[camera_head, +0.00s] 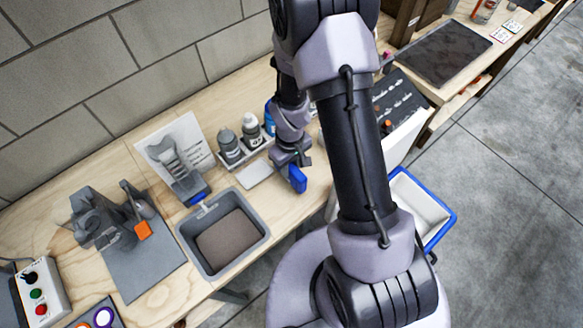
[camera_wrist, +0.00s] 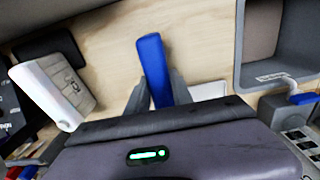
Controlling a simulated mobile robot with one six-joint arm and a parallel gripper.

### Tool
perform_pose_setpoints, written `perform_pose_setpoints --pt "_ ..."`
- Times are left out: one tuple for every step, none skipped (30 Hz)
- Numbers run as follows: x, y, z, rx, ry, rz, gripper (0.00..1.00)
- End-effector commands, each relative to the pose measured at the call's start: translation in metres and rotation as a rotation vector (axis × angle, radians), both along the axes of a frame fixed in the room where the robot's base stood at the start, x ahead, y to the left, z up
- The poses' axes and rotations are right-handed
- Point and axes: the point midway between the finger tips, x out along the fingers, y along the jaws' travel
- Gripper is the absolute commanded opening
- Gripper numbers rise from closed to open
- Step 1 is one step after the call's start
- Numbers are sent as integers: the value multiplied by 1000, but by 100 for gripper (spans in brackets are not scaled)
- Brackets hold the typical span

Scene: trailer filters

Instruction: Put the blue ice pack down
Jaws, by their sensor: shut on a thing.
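The blue ice pack (camera_head: 297,178) is a narrow blue block between the fingers of my gripper (camera_head: 292,166). In the wrist view the ice pack (camera_wrist: 152,58) stands out beyond the grey fingertips (camera_wrist: 158,92), which are shut on its near part. The pack is over the light wooden bench, close to its front edge and right of the grey bin. I cannot tell whether it touches the wood. The near end of the pack is hidden by the gripper body in the wrist view.
The grey bin (camera_head: 261,226) with a brown bottom is left of my gripper. A white cooler with a blue rim (camera_head: 447,226) is at the right. Bare wood (camera_head: 290,213) lies in front.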

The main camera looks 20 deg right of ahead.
Motion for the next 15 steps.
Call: perform_pose_setpoints --pt "0 0 -10 0 1 0 0" --pt "0 0 -11 0 0 0 0" --pt "0 0 -10 0 -1 0 0" --pt "1 0 -9 0 -2 0 0" --pt "1 0 -9 0 -2 0 0" --pt "1 0 -9 0 -2 0 0" --pt "1 0 -9 0 -2 0 0" --pt "1 0 -9 -1 -1 0 0" --pt "1 0 -11 -1 -1 0 0" --pt "1 0 -12 -1 -1 0 0" --pt "1 0 -13 -1 -1 0 0" --pt "0 0 -12 0 -1 0 33" --pt "0 0 -12 0 -1 0 39" --pt "0 0 -12 0 -1 0 45" --pt "0 0 -11 0 -1 0 49"
